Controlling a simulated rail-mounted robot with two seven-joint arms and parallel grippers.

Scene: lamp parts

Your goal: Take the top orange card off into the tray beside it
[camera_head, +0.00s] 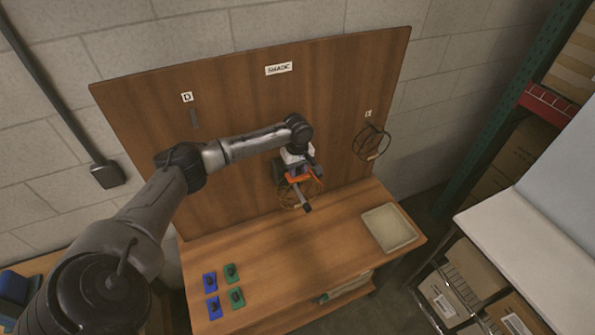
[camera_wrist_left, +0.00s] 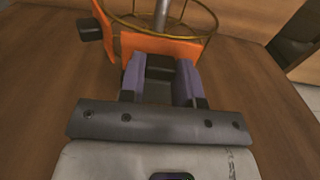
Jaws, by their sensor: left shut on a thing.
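My left gripper (camera_head: 298,169) is at the board's middle, above the table. In the left wrist view its purple fingers (camera_wrist_left: 160,78) are shut on the dark tab of an orange card (camera_wrist_left: 185,48). The card also shows in the head view (camera_head: 298,179). It is at the near side of a wire ring frame, and I cannot tell whether it touches the frame. A second orange card (camera_wrist_left: 104,30) with a black knob stands at the frame's left in the wrist view. The shallow beige tray (camera_head: 388,229) is at the table's right and looks empty. My right gripper is not in view.
The wire frame (camera_wrist_left: 205,22) has a grey post inside it. Another wire frame (camera_head: 371,143) hangs on the board to the right. Blue and green cards (camera_head: 233,272) with dark knobs lie at the table's front left. The table's middle (camera_head: 290,255) is clear.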

